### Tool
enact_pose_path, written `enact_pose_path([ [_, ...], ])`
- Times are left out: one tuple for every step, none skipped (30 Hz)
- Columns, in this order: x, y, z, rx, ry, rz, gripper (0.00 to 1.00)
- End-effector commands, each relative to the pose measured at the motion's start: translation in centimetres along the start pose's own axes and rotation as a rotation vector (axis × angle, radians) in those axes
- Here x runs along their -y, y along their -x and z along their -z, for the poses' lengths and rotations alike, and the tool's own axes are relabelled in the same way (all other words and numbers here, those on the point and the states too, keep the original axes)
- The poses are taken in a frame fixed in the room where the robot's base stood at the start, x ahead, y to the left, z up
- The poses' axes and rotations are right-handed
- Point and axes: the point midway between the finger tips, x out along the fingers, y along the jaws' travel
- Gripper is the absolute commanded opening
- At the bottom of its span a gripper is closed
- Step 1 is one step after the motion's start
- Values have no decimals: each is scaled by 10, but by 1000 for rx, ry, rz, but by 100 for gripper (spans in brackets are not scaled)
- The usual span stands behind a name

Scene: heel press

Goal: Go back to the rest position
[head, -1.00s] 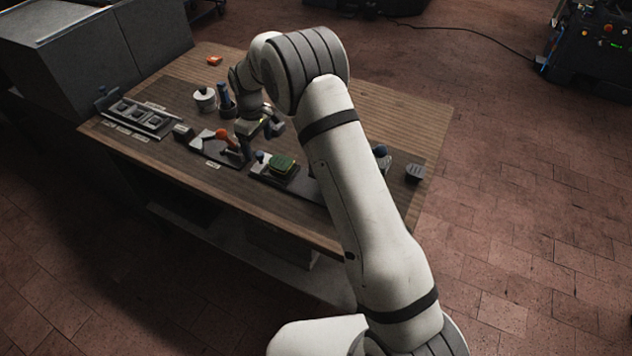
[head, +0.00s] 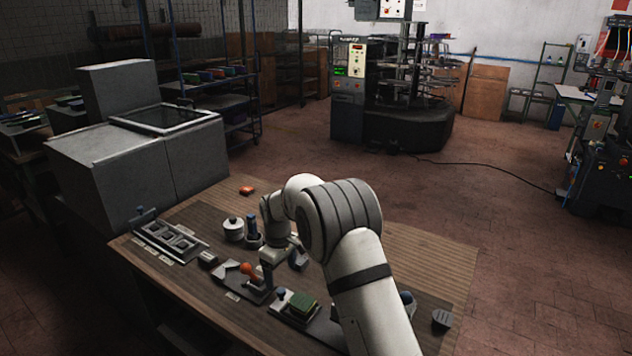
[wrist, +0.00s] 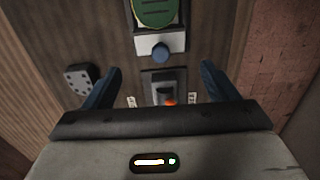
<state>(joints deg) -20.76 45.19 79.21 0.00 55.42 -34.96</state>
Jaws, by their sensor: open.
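My gripper (head: 283,268) is over the worktable (head: 410,260) in the head view, at the end of my white arm. In the wrist view its two blue fingers are spread wide (wrist: 161,69), with nothing held between them. A small dark fixture with an orange spot (wrist: 168,100) shows between and beyond the fingers; I cannot tell the gap to it. A blue knob (wrist: 160,52) and a green pad (wrist: 154,10) are farther up in that view. The green block (head: 303,304) also shows in the head view, right of the gripper. My arm hides part of the table.
An orange ball-topped piece (head: 247,268) is close left of the gripper. A white pot (head: 233,230) and a dark blue upright piece (head: 252,230) stand behind it. A slotted tray (head: 170,240) lies at left. A grey cabinet (head: 125,165) adjoins the table. The table's right part is largely clear.

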Motion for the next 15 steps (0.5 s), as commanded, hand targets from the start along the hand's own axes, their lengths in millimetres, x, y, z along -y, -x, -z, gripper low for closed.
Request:
enact_pose_path([
  [-2, 13, -7, -8, -18, -6, 80],
  [-2, 20, -12, -11, -34, -8, 80],
  [-4, 32, -21, -18, -58, -12, 80],
  [-4, 42, -29, -24, -78, -17, 80],
  [-4, 53, -38, -29, -101, -20, 80],
  [-3, 67, -51, -37, -133, -25, 80],
  [-3, 78, -61, -43, -159, -29, 80],
  [-1, 88, -71, -49, -184, -33, 80],
  [1, 101, -85, -57, -217, -38, 80],
  [3, 110, -96, -63, -243, -42, 80],
  [5, 119, -107, -69, -267, -46, 80],
  [9, 130, -121, -77, -301, -51, 80],
  [12, 138, -132, -83, -326, -55, 80],
  [15, 146, -143, -90, -351, -59, 80],
  [20, 155, -157, -98, -384, -63, 80],
])
